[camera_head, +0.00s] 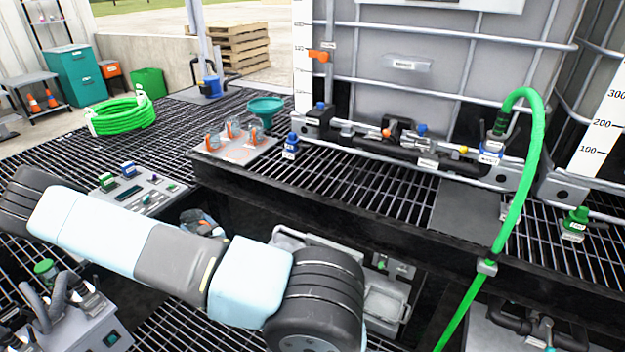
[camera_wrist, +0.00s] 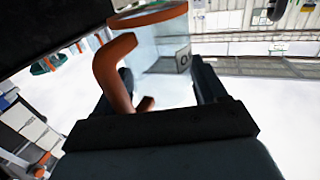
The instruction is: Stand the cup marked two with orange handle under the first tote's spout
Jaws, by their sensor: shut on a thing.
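In the wrist view, my gripper (camera_wrist: 165,82) is shut on a clear cup (camera_wrist: 152,55) with an orange rim and an orange handle (camera_wrist: 114,72). The handle is on the left, near the left finger. In the head view, my gripper and the held cup are hidden by my arm. The large white tote (camera_head: 400,65) stands in a wire cage at the back. A blue fitting (camera_head: 290,146) with a label is at its lower left. I cannot tell whether it is the spout.
Several orange-handled clear cups stand on a pale tray (camera_head: 238,153), beside a teal funnel (camera_head: 265,108). A green hose (camera_head: 534,150) arches down in front of the tote. The grated ledge (camera_head: 370,194) before the tote is mostly clear. A green fitting (camera_head: 575,222) is at right.

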